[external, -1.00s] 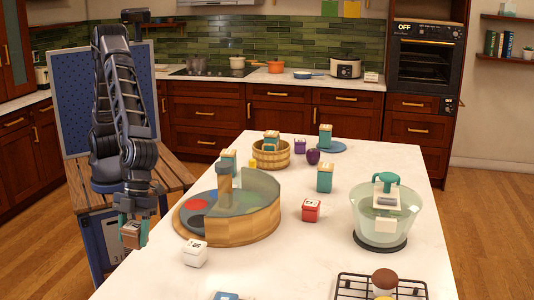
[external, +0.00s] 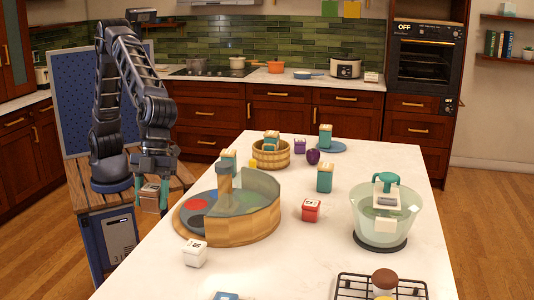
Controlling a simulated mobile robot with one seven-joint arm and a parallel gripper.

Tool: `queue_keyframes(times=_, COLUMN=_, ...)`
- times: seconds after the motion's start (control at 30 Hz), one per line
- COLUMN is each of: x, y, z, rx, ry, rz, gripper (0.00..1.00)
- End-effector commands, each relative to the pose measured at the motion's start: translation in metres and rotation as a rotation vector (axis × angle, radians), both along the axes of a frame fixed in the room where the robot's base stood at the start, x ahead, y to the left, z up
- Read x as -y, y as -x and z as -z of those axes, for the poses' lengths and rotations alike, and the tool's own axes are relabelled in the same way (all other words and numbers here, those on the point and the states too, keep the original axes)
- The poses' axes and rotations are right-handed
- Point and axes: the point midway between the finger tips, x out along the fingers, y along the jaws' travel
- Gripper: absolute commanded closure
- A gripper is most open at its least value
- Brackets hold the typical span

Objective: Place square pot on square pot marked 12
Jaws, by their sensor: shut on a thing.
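My gripper (external: 152,193) is shut on a small square pot (external: 148,203) with a brownish face, held in the air left of the white counter's edge. Teal fingers partly hide the pot. Other square pots are on the counter: a white one (external: 194,253) at the front left, a red one (external: 311,210) near the middle, a purple one (external: 300,146) at the back, and teal ones with tan lids (external: 324,178) (external: 325,136). The marks on them are too small to read, so I cannot tell which is 12.
A round wooden tray (external: 255,225) with a clear curved wall stands nearest my gripper.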

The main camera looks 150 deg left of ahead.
Motion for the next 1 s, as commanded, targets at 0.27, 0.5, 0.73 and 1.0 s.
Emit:
queue_keyframes(times=0.27, x=-0.123, y=-0.026, z=-0.014, rx=0.002, ry=0.003, rz=-0.174, gripper=0.76)
queue_keyframes(times=0.5, x=-0.227, y=-0.032, z=-0.026, rx=0.002, ry=0.004, rz=-0.318, gripper=0.76)
queue_keyframes(times=0.73, x=-0.328, y=-0.024, z=-0.036, rx=0.001, ry=0.003, rz=-0.455, gripper=0.76)
queue_keyframes(times=1.0, x=-0.441, y=0.001, z=-0.048, rx=0.002, ry=0.000, rz=-0.609, gripper=0.76)
